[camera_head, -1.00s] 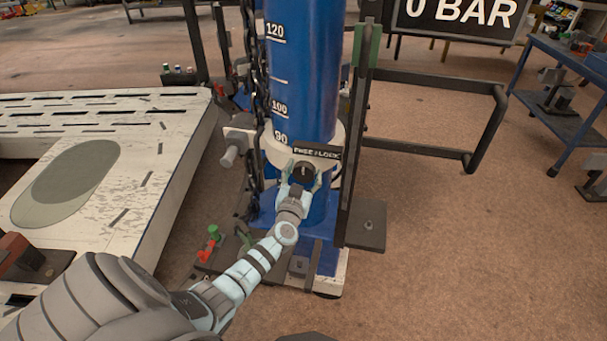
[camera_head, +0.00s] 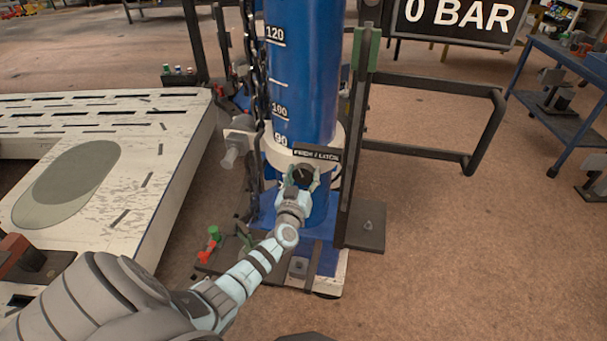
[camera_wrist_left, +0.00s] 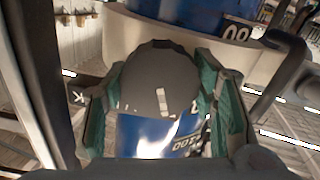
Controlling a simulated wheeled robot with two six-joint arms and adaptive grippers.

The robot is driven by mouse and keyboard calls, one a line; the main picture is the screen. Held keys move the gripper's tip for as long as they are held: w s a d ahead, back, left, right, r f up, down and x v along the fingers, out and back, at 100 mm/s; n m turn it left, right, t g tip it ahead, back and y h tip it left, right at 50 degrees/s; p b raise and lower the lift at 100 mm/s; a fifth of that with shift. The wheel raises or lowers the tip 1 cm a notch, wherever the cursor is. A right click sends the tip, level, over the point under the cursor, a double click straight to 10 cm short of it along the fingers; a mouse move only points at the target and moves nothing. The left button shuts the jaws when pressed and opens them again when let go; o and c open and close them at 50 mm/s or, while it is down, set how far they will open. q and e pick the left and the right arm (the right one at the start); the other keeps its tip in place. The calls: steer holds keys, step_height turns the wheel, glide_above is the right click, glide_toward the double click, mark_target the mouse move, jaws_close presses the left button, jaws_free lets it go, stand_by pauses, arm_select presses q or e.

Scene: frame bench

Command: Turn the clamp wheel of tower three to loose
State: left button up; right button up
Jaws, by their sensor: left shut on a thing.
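The clamp wheel (camera_head: 303,174) is a small dark knob on the pale collar (camera_head: 275,155) around the blue tower (camera_head: 302,75). My left gripper (camera_head: 302,181) is shut on it from the front. In the left wrist view the wheel (camera_wrist_left: 148,80) is a dark grey rounded disc with a short pale mark, between the green pads of my left gripper (camera_wrist_left: 155,100). A dark plate (camera_head: 317,154) above the wheel has small lettering that appears to read free and lock. Which word the wheel points to cannot be made out. My right gripper is not in view.
A dark upright post (camera_head: 357,140) stands just right of the tower, and a chain (camera_head: 256,90) hangs at its left. A white slotted platform (camera_head: 110,160) lies left. A screen (camera_head: 458,15) reads 0 BAR. The brown floor at right is mostly free.

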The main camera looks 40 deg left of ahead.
arm_select(q)
steer(key=n, duration=1.2)
steer(key=shift+n, duration=0.3)
steer(key=n, duration=0.3)
steer(key=shift+n, duration=0.4)
steer(key=n+b, duration=0.1)
steer(key=n, duration=0.2)
steer(key=shift+n, duration=0.3)
steer(key=n+b, duration=0.1)
steer(key=n, duration=0.5)
steer(key=shift+n, duration=0.3)
steer(key=o, duration=1.2)
